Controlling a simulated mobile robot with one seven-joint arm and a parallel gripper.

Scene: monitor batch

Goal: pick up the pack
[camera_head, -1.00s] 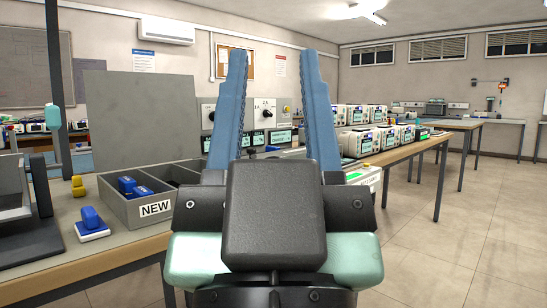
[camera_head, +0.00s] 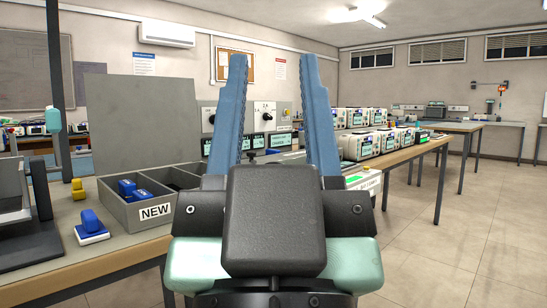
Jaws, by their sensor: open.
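Two blue packs (camera_head: 127,187) lie in the near left part of a grey divided bin (camera_head: 120,213) labelled NEW, on the workbench at left. Another blue block (camera_head: 91,222) stands on a white base on the bench in front of the bin. I cannot tell which of these is the pack. My gripper (camera_head: 273,58) is in the middle of the head view, its two long blue fingers pointing up and spread apart. Nothing shows between them except the background. It is to the right of the bin and apart from it. The wrist hides part of the bench behind.
A yellow piece (camera_head: 78,188) sits left of the bin. A dark stand (camera_head: 30,220) is at the far left. A grey panel (camera_head: 140,120) rises behind the bin. Several monitors (camera_head: 358,146) stand on a long table at right. The floor (camera_head: 440,240) at right is clear.

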